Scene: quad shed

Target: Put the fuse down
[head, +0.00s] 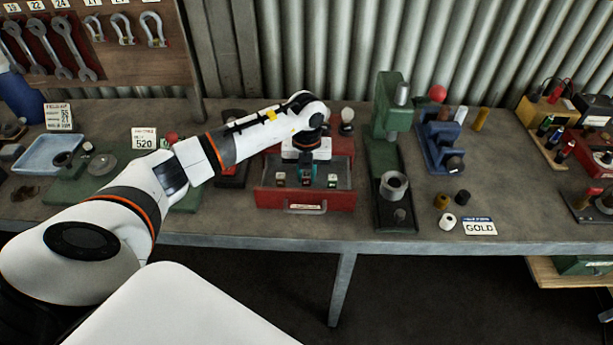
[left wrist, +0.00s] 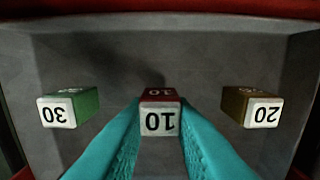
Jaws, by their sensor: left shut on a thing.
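My left gripper (head: 305,175) reaches down into an open red drawer (head: 272,200) on the bench. In the left wrist view its teal fingers (left wrist: 160,130) are shut on the red fuse marked 10 (left wrist: 160,122), seen upside down. The fuse is inside the drawer; I cannot tell whether it touches the floor. A green fuse marked 30 (left wrist: 68,107) and a brown-yellow fuse marked 20 (left wrist: 252,106) stand apart on either side of it. My right gripper is not in view.
A green press (head: 390,130) stands just right of the drawer. A blue stand (head: 437,143) and a GOLD card (head: 480,226) lie further right. A green scale (head: 85,180) and a blue tray (head: 50,153) are at left. Corrugated wall closes the back.

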